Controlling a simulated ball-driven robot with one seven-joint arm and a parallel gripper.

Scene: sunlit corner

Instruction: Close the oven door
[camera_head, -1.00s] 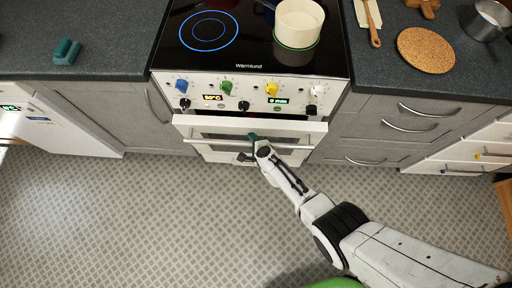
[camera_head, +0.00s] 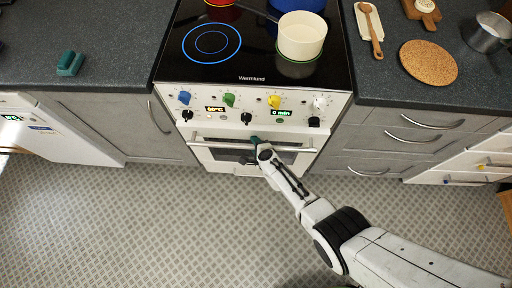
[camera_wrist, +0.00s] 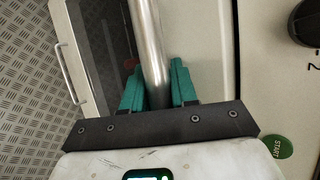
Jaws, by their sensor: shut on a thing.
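The oven door (camera_head: 207,158), white with a dark window, is upright under the control panel of the white oven. It looks flush or nearly flush in the head view; a narrow dark line (camera_wrist: 236,60) runs between door and panel in the wrist view. The door's silver handle bar (camera_head: 212,144) crosses its top and also shows in the wrist view (camera_wrist: 149,45). My gripper (camera_head: 254,141) is shut on the handle, its green fingers (camera_wrist: 158,84) on both sides of the bar. The fingers hide a small part of the bar.
A cream pot (camera_head: 301,40) stands on the black cooktop (camera_head: 258,55), with a blue pot (camera_head: 299,5) behind it. Grey cabinets (camera_head: 125,125) and drawers (camera_head: 385,138) flank the oven. The patterned floor (camera_head: 130,215) in front is clear.

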